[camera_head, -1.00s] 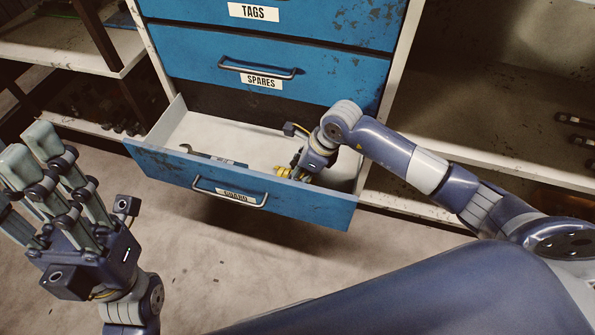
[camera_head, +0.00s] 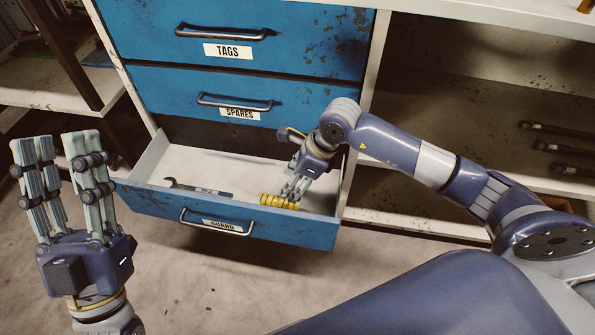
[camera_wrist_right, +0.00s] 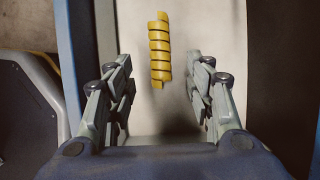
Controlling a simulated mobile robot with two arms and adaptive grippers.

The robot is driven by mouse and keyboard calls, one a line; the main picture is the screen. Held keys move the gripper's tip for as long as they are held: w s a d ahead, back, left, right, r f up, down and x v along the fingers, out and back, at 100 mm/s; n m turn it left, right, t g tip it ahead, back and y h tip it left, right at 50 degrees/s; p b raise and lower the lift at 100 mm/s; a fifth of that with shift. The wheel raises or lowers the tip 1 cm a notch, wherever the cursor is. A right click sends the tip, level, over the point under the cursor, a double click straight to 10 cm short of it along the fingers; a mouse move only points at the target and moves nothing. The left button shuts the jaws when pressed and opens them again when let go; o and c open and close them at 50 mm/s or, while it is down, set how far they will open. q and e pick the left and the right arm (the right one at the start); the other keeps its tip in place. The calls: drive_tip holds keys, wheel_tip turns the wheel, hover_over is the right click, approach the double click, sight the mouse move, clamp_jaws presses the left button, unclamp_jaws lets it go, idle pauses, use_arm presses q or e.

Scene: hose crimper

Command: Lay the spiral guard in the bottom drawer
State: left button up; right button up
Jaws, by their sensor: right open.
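The yellow spiral guard (camera_head: 279,202) lies on the floor of the open bottom drawer (camera_head: 160,205), towards its right side. My right gripper (camera_head: 291,193) reaches down over the drawer beside the guard.
A wrench (camera_head: 198,189) lies in the drawer left of the guard. The closed SPARES drawer (camera_head: 150,92) and TAGS drawer (camera_head: 140,35) are above. Open shelves (camera_head: 460,120) with dark rods (camera_head: 560,130) stand at the right.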

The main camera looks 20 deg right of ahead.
use_arm(q)
drive_tip(key=shift+w+d+f+g+y+p, duration=0.15)
drive_tip(key=shift+w+f+g+y, duration=0.1)
drive_tip(key=shift+w+f+g, duration=0.45)
drive_tip(key=shift+w+d+f+g+y+p, duration=0.2)
drive_tip(key=shift+w+f+g, duration=0.3)
drive_tip(key=shift+w+f, duration=0.35)
use_arm(e)
drive_tip(key=shift+v, duration=1.4)
use_arm(q)
drive_tip(key=shift+a, duration=0.1)
